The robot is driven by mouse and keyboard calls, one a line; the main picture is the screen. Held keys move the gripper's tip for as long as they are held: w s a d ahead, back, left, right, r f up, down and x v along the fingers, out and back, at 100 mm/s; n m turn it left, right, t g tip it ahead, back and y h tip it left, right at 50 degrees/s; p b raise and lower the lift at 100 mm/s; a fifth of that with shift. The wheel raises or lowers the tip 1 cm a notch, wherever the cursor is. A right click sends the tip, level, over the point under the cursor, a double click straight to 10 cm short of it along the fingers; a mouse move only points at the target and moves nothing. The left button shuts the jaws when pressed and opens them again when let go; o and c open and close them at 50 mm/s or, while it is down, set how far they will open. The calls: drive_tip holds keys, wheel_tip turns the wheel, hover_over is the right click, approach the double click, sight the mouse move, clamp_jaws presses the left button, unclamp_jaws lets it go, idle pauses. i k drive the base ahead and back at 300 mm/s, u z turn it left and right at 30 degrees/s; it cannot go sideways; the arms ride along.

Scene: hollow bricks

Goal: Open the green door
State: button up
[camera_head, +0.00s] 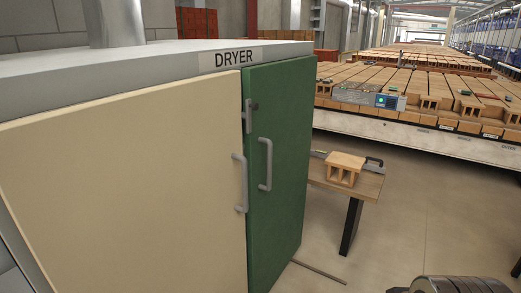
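The green door (285,190) is the narrow right-hand front panel of the dryer (150,65), under a "DRYER" label. It looks closed, roughly flush with the cream door (125,190) on its left. A grey vertical bar handle (269,165) sits near the green door's left edge. A small grey latch (248,115) sits above it, at the seam between the doors. A grey metal part (460,286), cut off by the bottom edge at the lower right, may be part of my arm. My gripper's fingers do not show.
The cream door has its own grey handle (241,183) close to the seam. A wooden table (365,186) with a hollow brick (344,168) stands right of the dryer. A long conveyor of bricks (420,85) runs behind. The floor (430,215) at the right is mostly clear.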

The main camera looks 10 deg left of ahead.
sight(277, 148)
drive_tip(key=u, duration=0.35)
drive_tip(key=i, duration=0.6)
drive_tip(key=u, duration=0.9)
drive_tip(key=i, duration=0.5)
drive_tip(key=u, duration=0.25)
